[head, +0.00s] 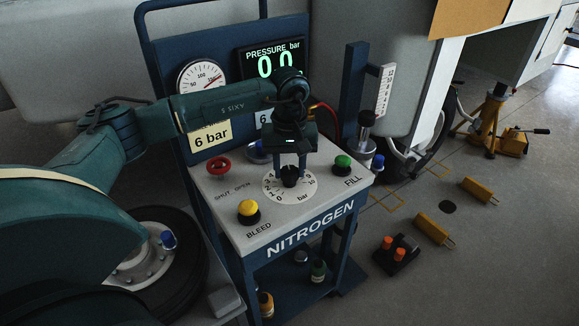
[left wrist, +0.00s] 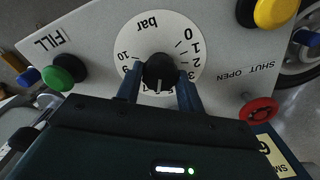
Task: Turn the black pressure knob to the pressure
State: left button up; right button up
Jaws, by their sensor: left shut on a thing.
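The black pressure knob (head: 290,177) sits on the round white bar dial (head: 271,188) in the middle of the nitrogen cart's grey panel. My left gripper (head: 290,168) points down over it, with one finger on each side of the knob, shut on it. In the left wrist view the knob (left wrist: 159,71) shows between the fingertips (left wrist: 160,82), and its white mark points down toward the middle of the scale, near 5. The fingers hide some numbers there. The digital pressure display (head: 272,65) reads 0.0 in green. My right gripper is not in view.
A yellow BLEED button (head: 249,211), red SHUT/OPEN valve (head: 218,169) and green FILL button (head: 342,164) surround the dial. A card (head: 210,135) reads 6 bar. A round gauge (head: 201,78) stands behind. Yellow chocks (head: 434,230) lie on the floor at right.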

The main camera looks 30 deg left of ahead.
aim_at(290, 170)
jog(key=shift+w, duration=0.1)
pick_arm(q)
jog(key=o, duration=1)
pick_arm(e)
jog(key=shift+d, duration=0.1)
pick_arm(q)
jog(key=shift+r, duration=0.15)
notch_tip(290, 170, up, 13)
jog(key=shift+p, duration=0.65)
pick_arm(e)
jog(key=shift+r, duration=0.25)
